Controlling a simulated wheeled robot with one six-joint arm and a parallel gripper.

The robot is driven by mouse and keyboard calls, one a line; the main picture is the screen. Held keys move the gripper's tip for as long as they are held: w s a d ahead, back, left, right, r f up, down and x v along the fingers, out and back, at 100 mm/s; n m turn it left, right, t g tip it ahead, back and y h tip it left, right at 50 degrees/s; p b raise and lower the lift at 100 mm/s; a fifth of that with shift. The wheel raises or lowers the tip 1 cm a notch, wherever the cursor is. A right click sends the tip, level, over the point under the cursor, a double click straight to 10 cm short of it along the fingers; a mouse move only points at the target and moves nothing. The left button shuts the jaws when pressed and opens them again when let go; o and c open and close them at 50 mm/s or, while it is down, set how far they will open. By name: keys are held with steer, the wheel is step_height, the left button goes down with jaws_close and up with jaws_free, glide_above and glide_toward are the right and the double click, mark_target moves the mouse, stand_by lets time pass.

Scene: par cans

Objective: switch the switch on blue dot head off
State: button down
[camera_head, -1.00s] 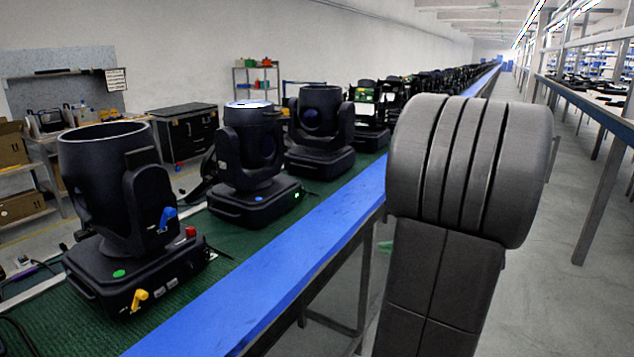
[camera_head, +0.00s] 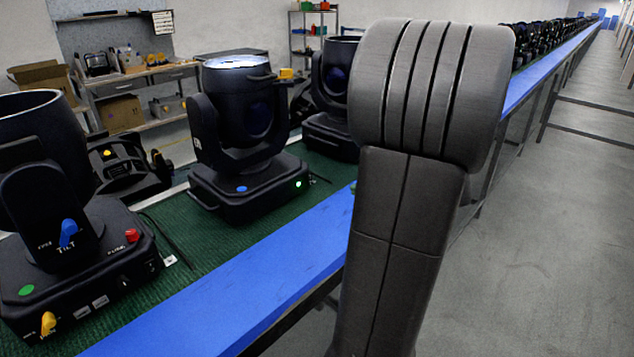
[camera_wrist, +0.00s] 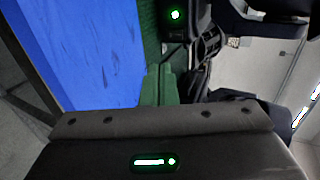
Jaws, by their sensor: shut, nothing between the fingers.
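The blue dot head (camera_head: 240,125) is a black moving-head lamp with a bright top, standing upright on the green bench mat. Its blue dot (camera_head: 241,189) is on the front of its base. A small switch (camera_head: 298,184) glows green at the right end of that base. In the wrist view a green-lit switch (camera_wrist: 175,14) shows on a dark base at the top. My gripper (camera_wrist: 159,72) has green fingers, shut and empty, pointing toward that base but apart from it.
A green dot head (camera_head: 60,220) with a blue TILT lever, a red knob and a yellow lever stands at the left. Another head (camera_head: 335,90) stands behind, partly hidden by my arm. The blue bench edge (camera_head: 270,290) is clear. Open floor (camera_head: 560,220) lies right.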

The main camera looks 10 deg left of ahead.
mark_target(310, 181)
steer(key=shift+a, duration=0.1)
steer(key=x, duration=0.4)
steer(key=p+x, duration=0.1)
steer(key=x, duration=0.4)
steer(key=r+p+x, duration=0.1)
steer(key=x, duration=0.3)
steer(key=shift+w+a+f, duration=0.1)
steer(key=shift+w+a, duration=0.25)
steer(key=shift+w, duration=0.1)
steer(key=shift+f, duration=0.1)
steer(key=b, duration=0.3)
steer(key=shift+w+a+f+t, duration=0.1)
steer(key=shift+w+f+t, duration=0.05)
steer(key=shift+f+t, duration=0.2)
steer(key=shift+r+p, duration=0.35)
steer(key=shift+p, duration=0.05)
steer(key=shift+r, duration=0.1)
steer(key=shift+r+p, duration=0.3)
steer(key=shift+r, duration=0.45)
steer(key=shift+f, duration=0.1)
